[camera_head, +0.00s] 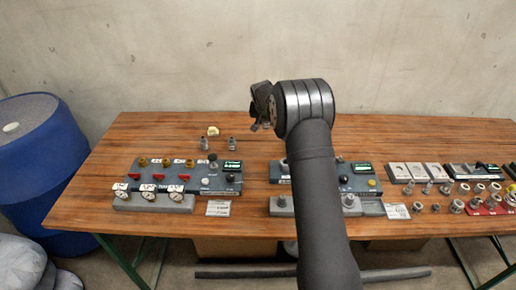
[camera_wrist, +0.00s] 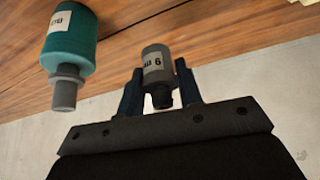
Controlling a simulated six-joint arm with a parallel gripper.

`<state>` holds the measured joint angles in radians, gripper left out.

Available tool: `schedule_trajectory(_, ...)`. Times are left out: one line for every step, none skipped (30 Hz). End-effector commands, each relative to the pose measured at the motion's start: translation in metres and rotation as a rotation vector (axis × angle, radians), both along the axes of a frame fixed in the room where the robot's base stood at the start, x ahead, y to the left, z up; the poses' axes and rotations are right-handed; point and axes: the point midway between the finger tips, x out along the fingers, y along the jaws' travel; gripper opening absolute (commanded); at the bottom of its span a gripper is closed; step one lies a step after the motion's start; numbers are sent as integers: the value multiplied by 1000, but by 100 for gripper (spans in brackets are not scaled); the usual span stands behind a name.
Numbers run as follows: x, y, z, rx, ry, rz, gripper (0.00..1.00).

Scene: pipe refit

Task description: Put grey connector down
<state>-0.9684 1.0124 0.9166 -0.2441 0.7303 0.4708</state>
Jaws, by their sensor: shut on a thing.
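My gripper (camera_wrist: 159,68) is shut on a grey connector (camera_wrist: 155,60) in the wrist view. The connector is a short grey cylinder with a white label and a dark, narrower end between the two fingers. In the head view my gripper (camera_head: 260,107) is above the back part of the table, and I cannot make out the held connector there. I cannot tell from the wrist view whether the connector touches the table.
A teal cylinder (camera_wrist: 72,38) with a grey tip is beside the held connector in the wrist view. Small grey fittings (camera_head: 203,143) stand on the wooden table (camera_head: 150,131). Panels with gauges (camera_head: 148,191) and loose fittings (camera_head: 456,206) occupy the front. Bare wood lies at back left.

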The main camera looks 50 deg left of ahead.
Motion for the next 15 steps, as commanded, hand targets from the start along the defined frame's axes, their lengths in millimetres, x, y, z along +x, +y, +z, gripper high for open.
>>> schedule_trajectory(-15,6,0,0,0,22,10)
schedule_trajectory(-22,9,-1,0,0,32,10)
schedule_trajectory(-29,12,-1,1,-1,42,10)
schedule_trajectory(-33,13,-1,0,0,48,10)
schedule_trajectory(-37,14,-2,0,0,53,10)
schedule_trajectory(-40,15,-4,0,1,58,10)
schedule_trajectory(-42,16,-6,-1,1,60,10)
schedule_trajectory(-43,16,-9,0,1,61,10)
schedule_trajectory(-43,16,-14,-1,1,62,10)
schedule_trajectory(-43,16,-19,-1,2,62,10)
schedule_trajectory(-43,16,-24,-2,2,62,10)
schedule_trajectory(-43,16,-32,-2,2,62,10)
schedule_trajectory(-43,16,-38,-2,2,62,10)
schedule_trajectory(-43,16,-44,-3,3,62,10)
schedule_trajectory(-43,16,-52,-2,2,62,10)
